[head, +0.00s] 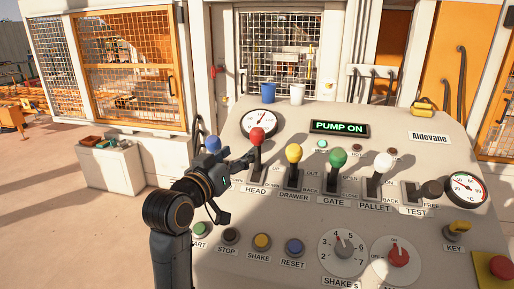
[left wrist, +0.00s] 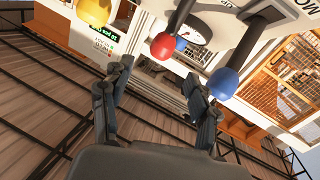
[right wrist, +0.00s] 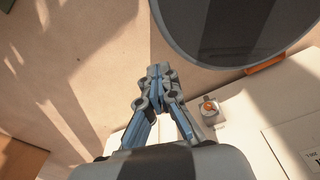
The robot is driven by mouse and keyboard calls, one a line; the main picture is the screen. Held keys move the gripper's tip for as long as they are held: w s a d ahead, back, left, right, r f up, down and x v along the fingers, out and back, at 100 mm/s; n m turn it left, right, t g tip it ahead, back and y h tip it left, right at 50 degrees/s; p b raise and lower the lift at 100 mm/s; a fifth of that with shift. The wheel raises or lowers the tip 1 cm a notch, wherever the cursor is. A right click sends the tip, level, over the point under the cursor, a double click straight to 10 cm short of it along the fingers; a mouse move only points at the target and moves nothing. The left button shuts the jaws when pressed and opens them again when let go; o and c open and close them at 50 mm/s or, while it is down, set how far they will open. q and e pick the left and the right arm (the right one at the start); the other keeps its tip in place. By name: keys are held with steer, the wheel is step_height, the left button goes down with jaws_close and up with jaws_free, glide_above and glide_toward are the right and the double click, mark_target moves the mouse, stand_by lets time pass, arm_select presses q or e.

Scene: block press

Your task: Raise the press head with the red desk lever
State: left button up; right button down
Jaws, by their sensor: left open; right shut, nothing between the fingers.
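The red desk lever has a red knob (head: 257,135) on a dark shaft above the HEAD label on the sloping desk. In the left wrist view the red knob (left wrist: 163,46) lies beyond and roughly between my fingertips. My left gripper (head: 238,187) is open beside the lever, on its left and near side in the head view; it appears apart from the knob. It also shows open in the left wrist view (left wrist: 160,76). My right gripper (right wrist: 156,72) is shut and empty in the right wrist view. I cannot make out the press head.
A blue-knobbed lever (head: 212,143) stands left of the red one, close behind my left gripper. Yellow (head: 293,153), green (head: 338,158) and white (head: 383,161) levers stand to the right. A lit display (head: 340,128) reads PUMP ON. Buttons and dials fill the desk front.

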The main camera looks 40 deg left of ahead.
mark_target(254, 138)
step_height(254, 138, down, 4)
steer(key=w+b, duration=0.2)
steer(key=b, duration=0.1)
arm_select(q)
steer(key=p+x, duration=0.1)
steer(key=x, duration=0.3)
steer(key=p+x, duration=0.2)
steer(key=x, duration=0.1)
steer(key=p+x, duration=0.1)
steer(key=x, duration=0.3)
steer(key=shift+w+a+p, duration=0.25)
steer(key=shift+a+p, duration=0.15)
arm_select(e)
steer(key=r, duration=0.2)
steer(key=s+r, duration=0.1)
steer(key=r, duration=0.1)
steer(key=shift+s+r, duration=0.1)
steer(key=shift+r, duration=0.2)
arm_select(q)
steer(key=shift+c, duration=0.5)
